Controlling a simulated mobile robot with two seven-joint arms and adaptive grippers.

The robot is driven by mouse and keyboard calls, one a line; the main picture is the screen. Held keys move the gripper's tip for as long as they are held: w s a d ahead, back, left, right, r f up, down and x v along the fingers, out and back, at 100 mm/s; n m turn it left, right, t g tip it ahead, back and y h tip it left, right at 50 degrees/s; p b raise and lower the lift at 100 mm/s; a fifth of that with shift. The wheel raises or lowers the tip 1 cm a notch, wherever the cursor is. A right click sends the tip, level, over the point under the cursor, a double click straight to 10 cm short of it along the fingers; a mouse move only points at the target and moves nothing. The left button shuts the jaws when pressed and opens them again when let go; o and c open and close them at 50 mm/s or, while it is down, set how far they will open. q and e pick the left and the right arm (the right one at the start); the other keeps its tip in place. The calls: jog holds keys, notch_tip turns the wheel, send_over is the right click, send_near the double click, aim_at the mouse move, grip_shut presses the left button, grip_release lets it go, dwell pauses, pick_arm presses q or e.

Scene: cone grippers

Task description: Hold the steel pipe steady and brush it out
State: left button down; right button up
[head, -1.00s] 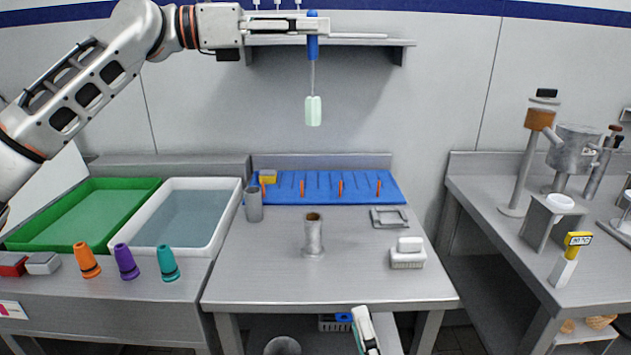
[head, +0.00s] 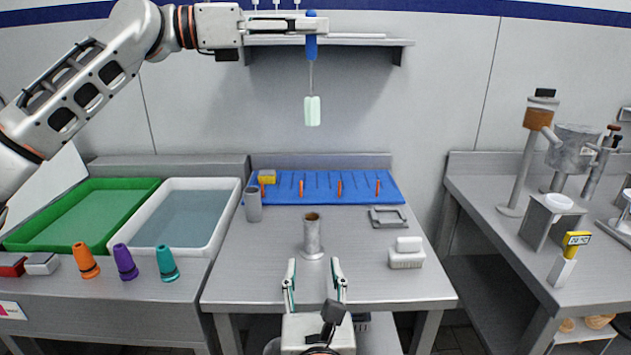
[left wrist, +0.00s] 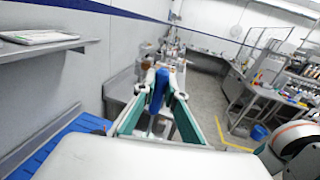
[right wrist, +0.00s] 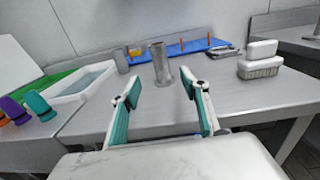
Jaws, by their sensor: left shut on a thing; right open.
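The steel pipe (head: 312,237) stands upright on its wider foot on the steel table (head: 330,288), with a brownish rim at its open top. It also shows in the right wrist view (right wrist: 161,66). My left gripper (head: 312,24) is shut on the blue handle of a brush (head: 312,111), whose pale green bristles hang down high above the pipe. The blue handle shows between the fingers in the left wrist view (left wrist: 157,90). My right gripper (head: 315,272) is open and empty in front of the pipe, its fingers pointing at it and apart from it.
A grey cup (head: 253,204) stands left of the pipe. A white scrub brush (head: 406,254) and a grey frame (head: 387,218) lie to the right. A blue mat (head: 325,188) with orange pegs is behind. A white water basin (head: 180,222) and coloured cones are at left.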

aim_at(313, 237)
jog(key=w, duration=1)
jog(key=shift+w+a, duration=0.1)
grip_shut()
jog(key=c, duration=1)
grip_release()
grip_shut()
jog(key=shift+n+y, duration=0.8)
jog(key=shift+y, duration=0.5)
